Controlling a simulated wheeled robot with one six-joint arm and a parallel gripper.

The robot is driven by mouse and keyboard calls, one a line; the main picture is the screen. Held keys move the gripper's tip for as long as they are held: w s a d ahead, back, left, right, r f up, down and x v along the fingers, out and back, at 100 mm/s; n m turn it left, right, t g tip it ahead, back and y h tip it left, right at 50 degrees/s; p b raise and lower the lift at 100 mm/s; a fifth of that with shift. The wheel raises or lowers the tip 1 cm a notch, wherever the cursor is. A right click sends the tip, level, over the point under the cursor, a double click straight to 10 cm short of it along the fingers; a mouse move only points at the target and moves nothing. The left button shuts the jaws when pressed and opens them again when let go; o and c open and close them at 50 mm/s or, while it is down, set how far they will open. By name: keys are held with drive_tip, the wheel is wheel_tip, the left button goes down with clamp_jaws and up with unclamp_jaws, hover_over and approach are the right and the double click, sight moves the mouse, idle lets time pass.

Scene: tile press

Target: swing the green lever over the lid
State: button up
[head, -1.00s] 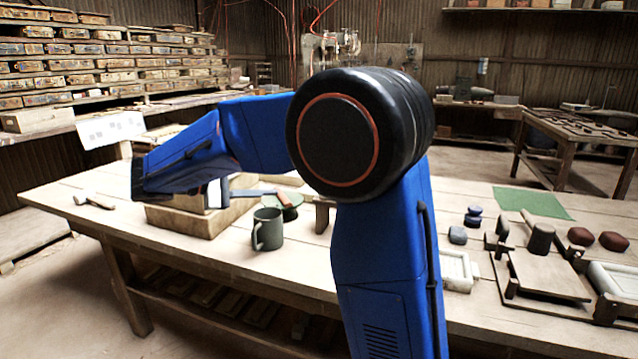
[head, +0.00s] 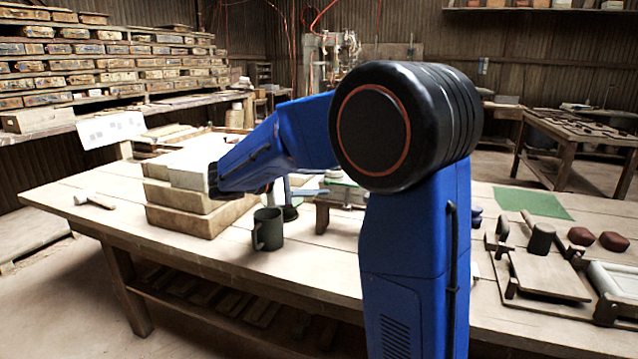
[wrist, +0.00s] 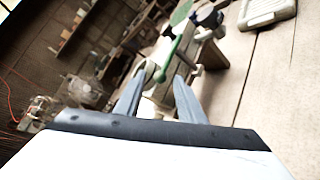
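The green lever (wrist: 174,58) shows in the wrist view as a thin green bar, slanting up and right from between my fingertips. My gripper (wrist: 158,80) is open, with one finger on each side of the lever's near end. I cannot tell whether either finger touches it. Pale parts of the press (wrist: 208,53) lie beside and beyond the lever; I cannot make out the lid clearly. In the head view the press (head: 345,192) is mostly hidden behind my arm, and the lever cannot be made out there. My gripper's fingers (head: 308,192) point right towards the press.
A dark mug (head: 268,230) stands close in front of my gripper. Stacked wooden boxes (head: 180,218) stand to its left. A hammer (head: 95,201) lies at the table's left end. A green mat (head: 533,203) and a wooden fixture (head: 545,275) lie at the right.

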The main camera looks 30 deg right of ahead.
drive_tip(key=shift+d+f, duration=0.1)
drive_tip(key=shift+d, duration=0.3)
clamp_jaws()
